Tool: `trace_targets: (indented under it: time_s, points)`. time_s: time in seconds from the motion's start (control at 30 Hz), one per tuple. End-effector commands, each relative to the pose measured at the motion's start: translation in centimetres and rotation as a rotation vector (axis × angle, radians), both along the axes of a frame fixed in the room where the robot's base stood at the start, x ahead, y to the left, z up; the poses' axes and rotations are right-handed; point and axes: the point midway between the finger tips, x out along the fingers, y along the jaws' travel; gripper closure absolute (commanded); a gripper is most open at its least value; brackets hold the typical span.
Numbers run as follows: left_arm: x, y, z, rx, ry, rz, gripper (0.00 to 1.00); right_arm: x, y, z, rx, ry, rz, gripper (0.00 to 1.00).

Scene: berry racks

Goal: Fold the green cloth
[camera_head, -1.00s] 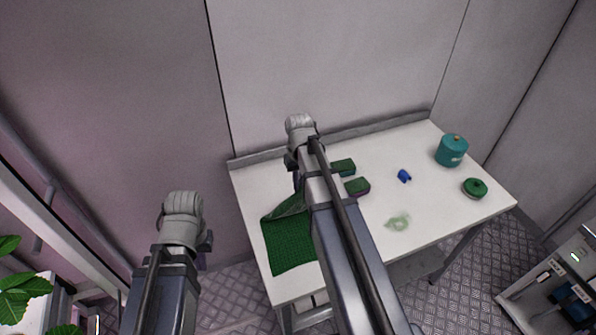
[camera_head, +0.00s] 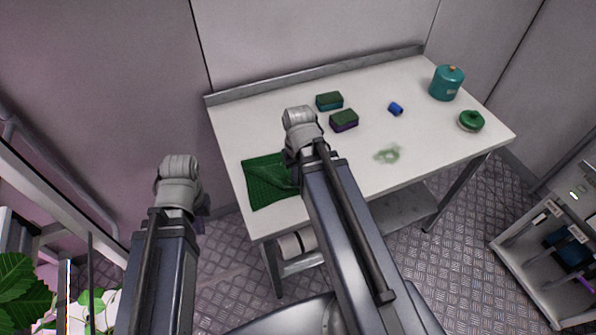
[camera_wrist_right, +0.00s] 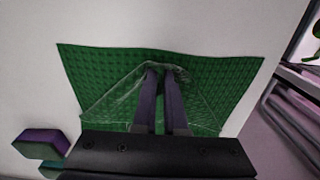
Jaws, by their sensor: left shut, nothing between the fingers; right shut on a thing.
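The green cloth (camera_head: 262,188) lies at the left front of the white table, partly hidden behind my right arm. My right gripper (camera_wrist_right: 165,78) is shut on the cloth in the right wrist view, where it pinches a gathered part. The cloth's paler underside shows in creases around the fingers, while the outer part lies flat. In the head view my right gripper (camera_head: 292,165) is over the cloth, its fingertips hidden. My left gripper (camera_head: 203,208) is shut and empty, left of the table and apart from the cloth.
Two sponges (camera_head: 329,101) (camera_head: 344,120) stand behind the cloth. A small blue object (camera_head: 396,109), a teal canister (camera_head: 447,83), a green lidded pot (camera_head: 471,121) and a greenish smear (camera_head: 387,154) are further right on the table (camera_head: 440,135). A raised ledge (camera_head: 320,73) runs along the back.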

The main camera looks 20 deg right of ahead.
Motion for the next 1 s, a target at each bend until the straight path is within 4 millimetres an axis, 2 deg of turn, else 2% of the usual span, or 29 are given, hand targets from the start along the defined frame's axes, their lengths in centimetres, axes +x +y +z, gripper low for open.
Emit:
trace_targets:
  time_s: [0.1,0.4,0.43,1.0]
  points:
    - [0.00,-0.01,-0.58,0.000,0.000,0.000,1.00,-0.32,0.11,-0.59,0.000,0.000,0.001,1.00]
    - [0.01,0.00,-0.55,0.000,0.000,0.000,1.00,-0.34,0.12,-0.55,0.000,0.000,0.001,1.00]
    - [0.01,0.00,-0.55,0.000,0.000,0.000,1.00,-0.34,0.12,-0.55,0.000,0.000,0.001,0.89]
    - [0.01,0.00,-0.55,0.000,0.000,0.000,1.00,-0.33,0.11,-0.56,0.000,0.000,0.001,0.47]
